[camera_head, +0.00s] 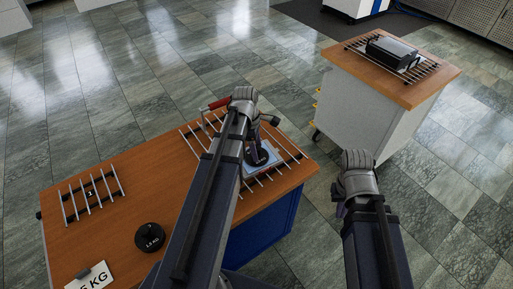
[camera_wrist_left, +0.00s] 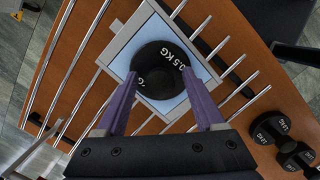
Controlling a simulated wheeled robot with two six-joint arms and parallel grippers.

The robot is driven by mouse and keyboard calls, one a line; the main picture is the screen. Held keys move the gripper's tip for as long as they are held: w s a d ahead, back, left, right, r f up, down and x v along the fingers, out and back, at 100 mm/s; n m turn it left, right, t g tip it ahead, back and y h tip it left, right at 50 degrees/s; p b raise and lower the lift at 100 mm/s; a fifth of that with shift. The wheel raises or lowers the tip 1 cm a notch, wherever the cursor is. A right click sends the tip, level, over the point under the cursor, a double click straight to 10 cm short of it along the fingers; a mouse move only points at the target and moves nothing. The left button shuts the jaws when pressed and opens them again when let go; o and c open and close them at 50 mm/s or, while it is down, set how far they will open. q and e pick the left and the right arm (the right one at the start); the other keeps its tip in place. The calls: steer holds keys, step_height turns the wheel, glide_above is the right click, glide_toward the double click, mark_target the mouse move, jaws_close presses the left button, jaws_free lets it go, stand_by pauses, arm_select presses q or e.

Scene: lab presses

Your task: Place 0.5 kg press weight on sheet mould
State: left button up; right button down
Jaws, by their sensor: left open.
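The black round press weight marked 0.5 KG (camera_wrist_left: 162,62) lies on the light-blue sheet mould (camera_wrist_left: 150,27) in the left wrist view. The mould is a square plate with a pale rim, set on a rack of metal bars. My left gripper (camera_wrist_left: 160,78) is open, with one purple finger on each side of the weight. In the head view my left gripper (camera_head: 256,150) is over the mould at the table's right part, and my arm hides part of it. My right gripper (camera_head: 345,208) hangs in the gap right of the table; its fingers are mostly hidden.
A 1.5 KG weight (camera_head: 150,237) and a KG label card (camera_head: 92,278) are on the wooden table. A bar rack (camera_head: 92,193) lies at its left. A red handle (camera_head: 219,103) is by the far edge. A dark device (camera_head: 391,50) sits on another bench (camera_head: 415,92).

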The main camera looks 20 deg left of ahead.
arm_select(q)
steer(key=shift+r, duration=0.1)
step_height(320, 180, up, 12)
steer(key=a+p, duration=0.1)
steer(key=p, duration=1.1)
steer(key=shift+s+a, duration=0.2)
steer(key=shift+a, duration=0.2)
steer(key=s+d+m+y, duration=0.1)
steer(key=s+d+m, duration=0.4)
steer(key=d+m, duration=0.6)
steer(key=s+d+m+y, duration=0.2)
steer(key=s+d+m, duration=0.4)
steer(key=d+m, duration=0.5)
steer(key=m, duration=0.2)
steer(key=shift+s+d+m+g, duration=0.15)
steer(key=shift+s+m+g, duration=0.15)
steer(key=shift+m, duration=0.1)
